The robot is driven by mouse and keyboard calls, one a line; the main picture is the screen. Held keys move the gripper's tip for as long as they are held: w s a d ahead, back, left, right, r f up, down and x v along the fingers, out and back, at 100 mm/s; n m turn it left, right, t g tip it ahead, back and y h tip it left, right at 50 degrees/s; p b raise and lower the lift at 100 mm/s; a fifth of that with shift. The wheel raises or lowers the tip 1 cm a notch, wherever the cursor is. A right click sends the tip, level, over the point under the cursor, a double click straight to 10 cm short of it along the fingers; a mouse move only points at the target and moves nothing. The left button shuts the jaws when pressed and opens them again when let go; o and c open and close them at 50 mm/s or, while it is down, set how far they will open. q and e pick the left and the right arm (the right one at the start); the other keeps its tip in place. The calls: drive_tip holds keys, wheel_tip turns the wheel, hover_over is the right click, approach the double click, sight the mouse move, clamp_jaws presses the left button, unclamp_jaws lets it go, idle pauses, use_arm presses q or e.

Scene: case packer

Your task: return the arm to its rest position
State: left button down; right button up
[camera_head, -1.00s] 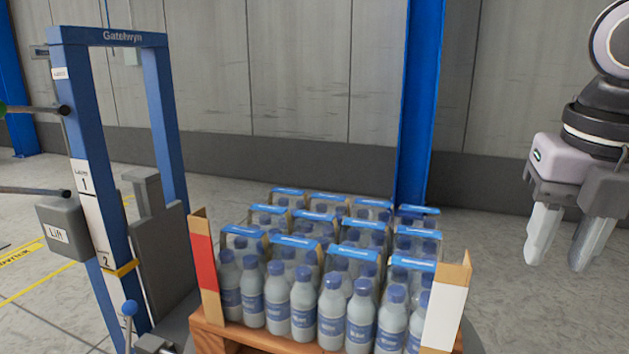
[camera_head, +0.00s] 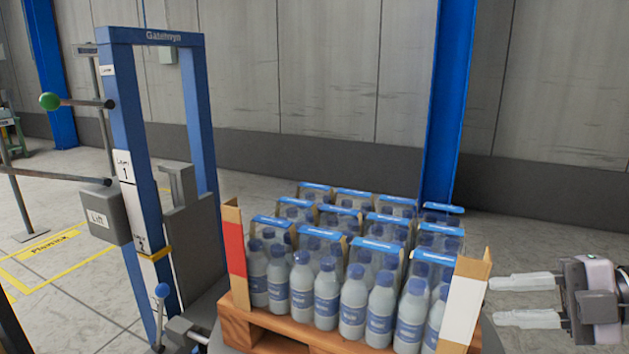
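My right gripper (camera_head: 527,300) is at the right edge of the head view, its two pale fingers pointing left. The fingers are apart with nothing between them. It is to the right of the loaded pallet, close to the white-faced corner board (camera_head: 464,303); I cannot tell the exact gap in depth. My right arm behind the gripper is mostly out of frame. My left gripper is not in view.
A wooden pallet (camera_head: 262,333) holds several packs of blue-labelled bottles (camera_head: 326,298). Open floor (camera_head: 560,238) lies behind, before the wall.

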wheel_tip(320, 180, down, 18)
drive_tip(key=d+m+t+h, duration=0.3)
drive_tip(key=m+t+h, duration=0.5)
drive_tip(key=m, duration=0.8)
drive_tip(key=s+a+f+m+g+h, duration=0.1)
drive_tip(key=s+a+f+m+g, duration=0.1)
drive_tip(key=s+a+f+m, duration=0.45)
drive_tip(key=s+a+f+m+g+h, duration=0.15)
drive_tip(key=s+a+f, duration=0.35)
drive_tip(key=f, duration=0.5)
wheel_tip(320, 180, up, 14)
drive_tip(key=p, duration=1.7)
drive_tip(key=shift+s+r+n+g, duration=0.15)
drive_tip(key=shift+r+n+g, duration=0.05)
drive_tip(key=shift+n+g, duration=0.15)
drive_tip(key=shift+d, duration=0.1)
